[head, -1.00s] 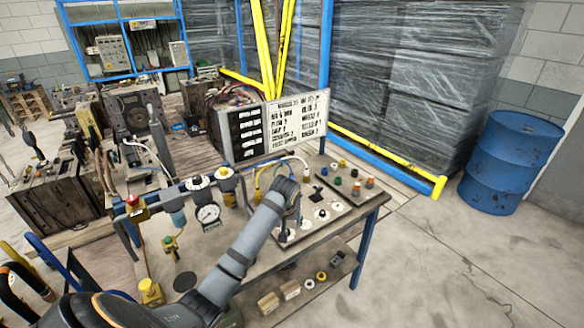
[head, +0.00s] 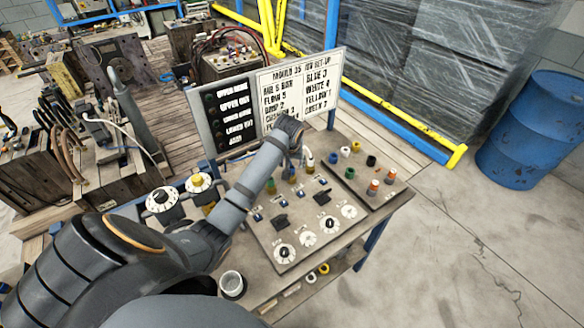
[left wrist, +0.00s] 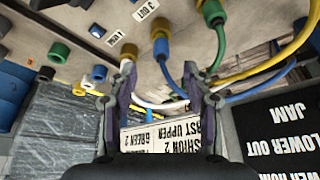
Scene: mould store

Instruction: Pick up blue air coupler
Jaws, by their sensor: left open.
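In the left wrist view a blue coupler (left wrist: 161,47) with a brass-coloured collar sits in a panel, with a blue hose leading away from it. My left gripper (left wrist: 160,76) is open, its two fingers spread just short of the coupler, which lies between and beyond the tips. The fingers appear apart from it. In the head view my left gripper (head: 298,152) is over the back of the bench panel, mostly hidden behind its own wrist. The coupler is not clearly picked out there. My right gripper is not in view.
A white hose (left wrist: 150,104) crosses between my fingers. A lettered board (head: 300,92) stands behind the bench. A knob panel (head: 280,240) and loose coloured fittings occupy the bench top. A cup (head: 232,284) stands at front.

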